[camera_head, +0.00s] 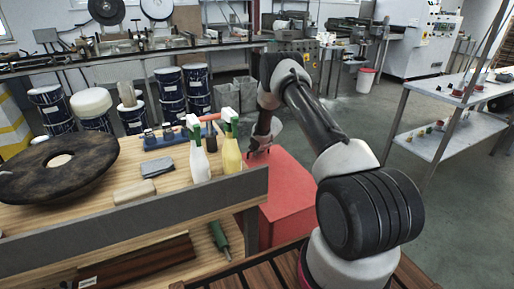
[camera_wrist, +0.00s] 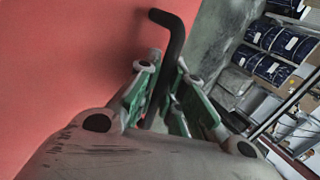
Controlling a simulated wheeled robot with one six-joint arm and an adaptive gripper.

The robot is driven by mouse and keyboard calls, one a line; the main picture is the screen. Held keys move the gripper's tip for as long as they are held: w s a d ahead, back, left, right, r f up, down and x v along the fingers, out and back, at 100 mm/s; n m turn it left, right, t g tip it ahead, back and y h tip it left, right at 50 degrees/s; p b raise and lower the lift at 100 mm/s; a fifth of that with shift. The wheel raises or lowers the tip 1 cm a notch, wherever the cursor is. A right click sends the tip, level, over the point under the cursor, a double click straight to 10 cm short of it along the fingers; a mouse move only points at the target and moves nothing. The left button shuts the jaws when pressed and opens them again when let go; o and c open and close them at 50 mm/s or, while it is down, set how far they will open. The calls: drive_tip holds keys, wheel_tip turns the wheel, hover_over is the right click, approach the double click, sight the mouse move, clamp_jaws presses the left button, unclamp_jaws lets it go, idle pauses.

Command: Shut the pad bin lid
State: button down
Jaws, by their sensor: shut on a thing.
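The red pad bin (camera_head: 290,205) stands on the floor at the right end of the wooden bench in the head view. Its red lid (camera_wrist: 70,70) fills the left of the wrist view. A black bent handle (camera_wrist: 177,38) shows beside the lid's edge. My gripper (camera_wrist: 163,92) is shut on this handle, with its green-sided fingers on either side of it. In the head view my gripper (camera_head: 257,150) is at the far left edge of the bin, partly hidden. I cannot tell how far the lid stands from the bin's rim.
The bench (camera_head: 130,210) holds a white spray bottle (camera_head: 199,155), a yellow one (camera_head: 231,150) and a dark round disc (camera_head: 60,165), close left of my arm. Patterned drums (camera_head: 170,90) stand behind. A metal shelf (camera_head: 450,135) is at right, with clear floor before it.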

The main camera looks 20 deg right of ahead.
drive_tip(key=shift+s+a+f, duration=0.1)
drive_tip(key=shift+s+f, duration=0.3)
drive_tip(key=shift+f, duration=0.4)
drive_tip(key=c, duration=1.5)
unclamp_jaws()
drive_tip(key=shift+f, duration=0.1)
drive_tip(key=shift+w, duration=0.1)
drive_tip(key=shift+r, duration=0.25)
drive_tip(key=shift+r, duration=0.3)
drive_tip(key=v, duration=1.1)
